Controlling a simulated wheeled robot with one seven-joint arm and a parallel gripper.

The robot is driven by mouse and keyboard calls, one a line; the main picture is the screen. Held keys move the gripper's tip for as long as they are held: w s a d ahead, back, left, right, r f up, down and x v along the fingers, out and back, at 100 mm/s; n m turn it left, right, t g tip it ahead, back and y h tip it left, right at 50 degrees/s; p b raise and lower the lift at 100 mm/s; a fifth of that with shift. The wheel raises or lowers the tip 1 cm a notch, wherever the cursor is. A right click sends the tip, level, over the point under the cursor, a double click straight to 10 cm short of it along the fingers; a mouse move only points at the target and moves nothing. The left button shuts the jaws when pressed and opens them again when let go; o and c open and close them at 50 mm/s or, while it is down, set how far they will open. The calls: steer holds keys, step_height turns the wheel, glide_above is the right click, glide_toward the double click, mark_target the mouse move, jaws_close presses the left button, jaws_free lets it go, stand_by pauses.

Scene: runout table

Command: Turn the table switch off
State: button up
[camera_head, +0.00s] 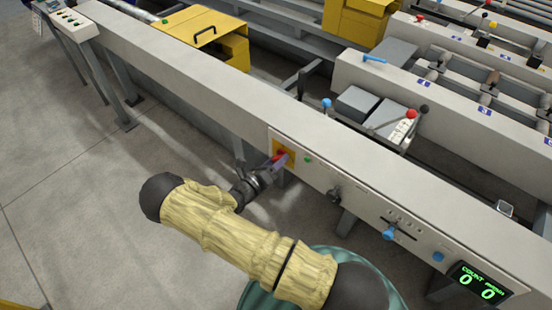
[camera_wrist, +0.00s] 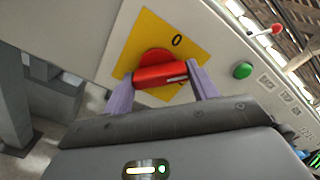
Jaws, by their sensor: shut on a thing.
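The table switch is a red rotary handle (camera_wrist: 160,76) on a yellow plate (camera_wrist: 188,40) marked "0", on the front face of the runout table. In the wrist view the handle's bar lies nearly level, tilted slightly, with a white mark near its right end. My gripper (camera_wrist: 161,86) is shut on the handle, one purple finger at each end of the bar. Part of the plate's lower markings is hidden.
A green button (camera_wrist: 243,70) sits right of the switch. Farther right on the panel are a black knob (camera_head: 334,195), a blue-handled lever (camera_head: 389,233) and a count display (camera_head: 478,285) reading 0 and 0. Open floor (camera_head: 60,190) lies to the left.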

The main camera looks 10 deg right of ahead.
steer(key=n+p, duration=0.1)
steer(key=n, duration=0.3)
steer(key=shift+a+r+n, duration=0.1)
steer(key=shift+n, duration=0.2)
steer(key=n, duration=0.4)
steer(key=shift+w+p, duration=0.1)
steer(key=shift+p, duration=0.3)
steer(key=o, duration=1)
steer(key=b+v, duration=0.1)
steer(key=v, duration=1.6)
steer(key=shift+s+a, duration=0.2)
